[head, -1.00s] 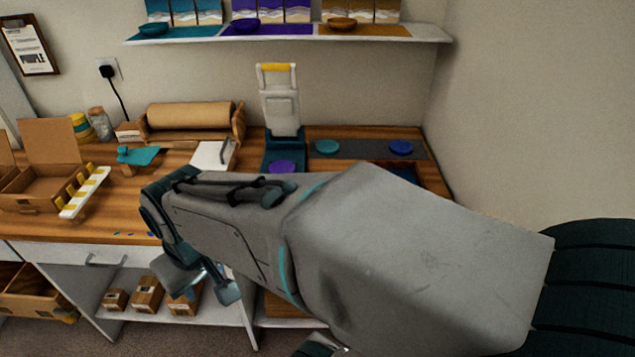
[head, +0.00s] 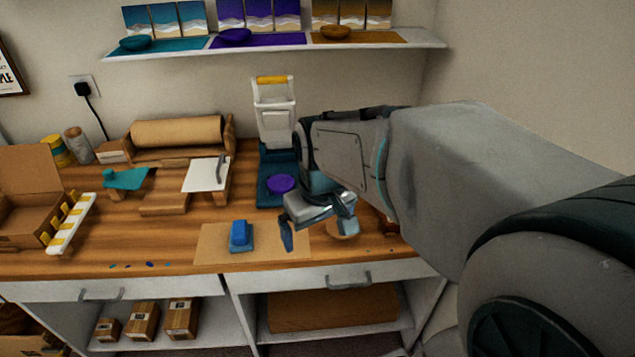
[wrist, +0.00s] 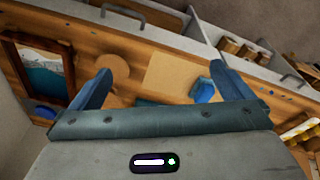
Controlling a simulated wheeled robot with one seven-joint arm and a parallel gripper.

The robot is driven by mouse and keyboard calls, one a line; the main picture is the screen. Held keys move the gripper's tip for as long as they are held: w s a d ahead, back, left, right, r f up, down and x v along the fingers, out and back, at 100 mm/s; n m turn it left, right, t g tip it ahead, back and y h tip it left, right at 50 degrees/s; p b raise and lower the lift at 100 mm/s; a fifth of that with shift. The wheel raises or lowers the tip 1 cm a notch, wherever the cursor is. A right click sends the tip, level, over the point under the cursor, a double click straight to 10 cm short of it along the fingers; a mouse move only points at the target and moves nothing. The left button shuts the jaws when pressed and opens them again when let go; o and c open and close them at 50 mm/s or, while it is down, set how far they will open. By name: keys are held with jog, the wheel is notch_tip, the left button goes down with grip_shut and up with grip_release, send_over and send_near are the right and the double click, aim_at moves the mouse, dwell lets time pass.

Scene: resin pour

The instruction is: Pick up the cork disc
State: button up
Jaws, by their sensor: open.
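The cork disc (wrist: 112,69) is a flat, round tan piece on the wooden bench. In the wrist view it lies at the upper left, by the tip of the left finger, not centred between the fingers. In the head view the cork disc (head: 344,232) shows only in part behind my gripper (head: 318,236). My gripper (wrist: 160,68) is open and empty, pointing down above the bench near its front edge. The exact gap to the disc cannot be told.
A brown sheet (head: 275,250) lies left of the disc with a blue block (head: 241,235) on it. A framed teal panel (wrist: 42,77) lies on the disc's other side. Drawers (head: 335,282) run below the front edge.

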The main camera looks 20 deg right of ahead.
jog(key=w+d+f+n+g+p, duration=0.2)
jog(key=w+d+n+p, duration=0.15)
jog(key=w+d, duration=0.85)
jog(key=shift+n, duration=0.35)
jog(key=f, duration=0.5)
jog(key=a+f, duration=0.1)
jog(key=f, duration=0.1)
jog(key=shift+w+f, duration=0.35)
jog(key=shift+w, duration=0.05)
jog(key=shift+w+d+f+p, duration=0.15)
jog(key=shift+f+p, duration=0.2)
jog(key=shift+f, duration=2.35)
jog(key=shift+f+b, duration=0.25)
jog(key=shift+b, duration=0.05)
jog(key=c, duration=1)
